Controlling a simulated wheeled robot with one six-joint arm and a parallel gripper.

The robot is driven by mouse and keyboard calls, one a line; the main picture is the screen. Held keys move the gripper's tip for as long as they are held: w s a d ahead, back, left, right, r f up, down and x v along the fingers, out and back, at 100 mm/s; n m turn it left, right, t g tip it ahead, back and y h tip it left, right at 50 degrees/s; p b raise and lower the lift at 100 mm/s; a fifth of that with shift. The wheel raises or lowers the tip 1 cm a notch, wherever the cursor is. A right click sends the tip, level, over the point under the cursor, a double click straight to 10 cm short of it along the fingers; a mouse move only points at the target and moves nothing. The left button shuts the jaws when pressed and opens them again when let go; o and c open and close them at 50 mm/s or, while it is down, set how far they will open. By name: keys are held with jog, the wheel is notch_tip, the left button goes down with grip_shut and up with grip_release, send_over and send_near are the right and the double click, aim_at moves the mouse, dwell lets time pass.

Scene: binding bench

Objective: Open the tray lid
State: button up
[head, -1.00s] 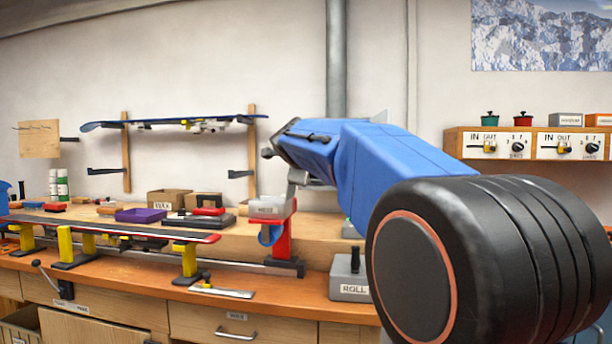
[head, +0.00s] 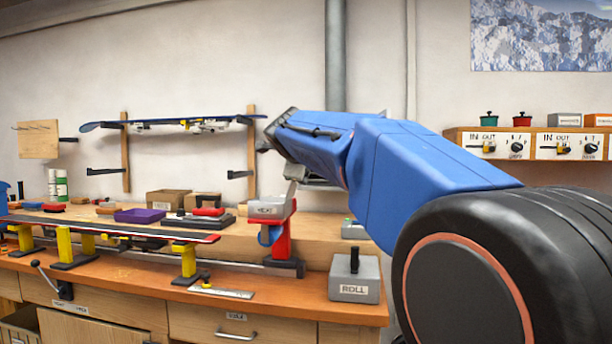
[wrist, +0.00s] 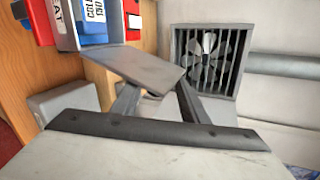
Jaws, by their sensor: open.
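A grey tray (head: 268,208) with a label sits on a red stand at the bench's front. Its lid (head: 291,194) shows as a thin grey panel rising steeply from the tray's right side. In the wrist view the lid (wrist: 143,68) is a flat, tilted grey plate beside the tray (wrist: 66,28), with red and blue blocks showing past it. My gripper (wrist: 158,100) is open, its two fingers apart and their tips partly hidden by the lid. I cannot tell whether they touch it. In the head view my arm mostly hides the gripper.
A grey box marked ROLL (head: 354,287) with a black handle stands right of the red stand. A snowboard or ski (head: 110,228) lies on yellow supports to the left. The wrist view shows a fan grille (wrist: 207,60) beyond my fingers.

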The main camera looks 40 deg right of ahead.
jog(key=v, duration=1.3)
jog(key=shift+r, duration=0.1)
jog(key=shift+c, duration=0.5)
